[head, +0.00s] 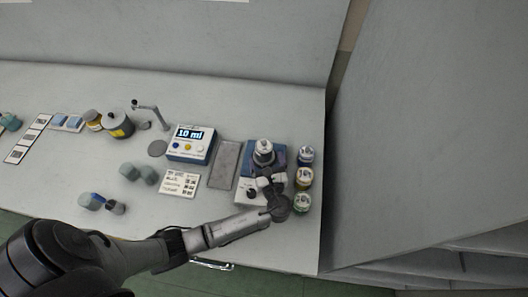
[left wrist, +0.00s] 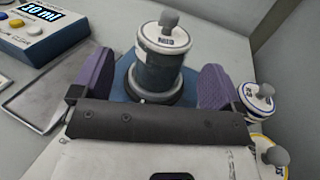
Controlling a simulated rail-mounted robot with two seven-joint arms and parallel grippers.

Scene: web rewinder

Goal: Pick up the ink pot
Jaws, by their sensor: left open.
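A dark grey pot (left wrist: 158,72) with a white lid band and a grey knob stands upright on a round dark base in the left wrist view. Its band has lettering that I cannot read for certain. In the head view the same pot (head: 263,150) stands on a blue plate at the right of the table. My left gripper (head: 264,172) is open, at the near side of the pot. In the left wrist view its purple fingers (left wrist: 157,78) stand on either side of the pot, with gaps visible. My right gripper is not in view.
Three small lidded pots stand in a column just right: blue (head: 306,155), yellow (head: 304,179) and green (head: 302,203). A meter reading "10 ml" (head: 191,144) and a grey tray (head: 224,165) are left. A tall grey panel (head: 430,130) rises beyond the table's right edge.

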